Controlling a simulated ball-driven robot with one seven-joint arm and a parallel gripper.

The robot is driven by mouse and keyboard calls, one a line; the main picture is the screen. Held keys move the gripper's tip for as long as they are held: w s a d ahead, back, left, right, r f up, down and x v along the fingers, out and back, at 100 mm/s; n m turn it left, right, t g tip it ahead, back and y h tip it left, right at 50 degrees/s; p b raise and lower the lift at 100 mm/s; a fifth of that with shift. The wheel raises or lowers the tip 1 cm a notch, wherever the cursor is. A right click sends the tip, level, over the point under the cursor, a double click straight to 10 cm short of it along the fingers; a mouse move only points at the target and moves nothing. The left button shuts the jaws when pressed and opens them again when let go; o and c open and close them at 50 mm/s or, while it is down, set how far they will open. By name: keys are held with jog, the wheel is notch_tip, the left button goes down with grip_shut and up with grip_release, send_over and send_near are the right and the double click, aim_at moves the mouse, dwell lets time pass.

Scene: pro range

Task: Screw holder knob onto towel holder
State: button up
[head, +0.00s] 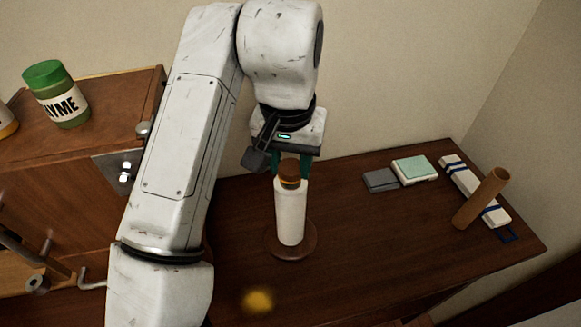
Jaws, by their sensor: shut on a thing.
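The towel holder (291,247) stands upright on the dark wooden table, with a round brown base and a white paper roll (290,215) around its post. The brown holder knob (289,171) is at the top of the roll, in line with it. My gripper (290,168) points down over the holder and is shut on the knob, its teal fingers on either side. Whether the knob touches the post is hidden by the knob and roll.
A wooden cabinet (70,125) with a green-lidded thyme jar (60,98) stands at the left. On the table's right are a grey box (380,180), a pale green box (415,170), a white strip (470,188) and a brown tube (481,199). A blurred yellow spot (258,300) lies in front.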

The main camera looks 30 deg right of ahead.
jog(key=m, duration=0.3)
jog(key=shift+f+m, duration=0.1)
jog(key=shift+m, duration=0.2)
jog(key=m, duration=0.2)
jog(key=shift+m+g, duration=0.3)
jog(key=shift+m, duration=0.7)
jog(key=m, duration=0.4)
jog(key=shift+w+f+g, duration=0.1)
jog(key=shift+g, duration=0.3)
jog(key=shift+m, duration=0.3)
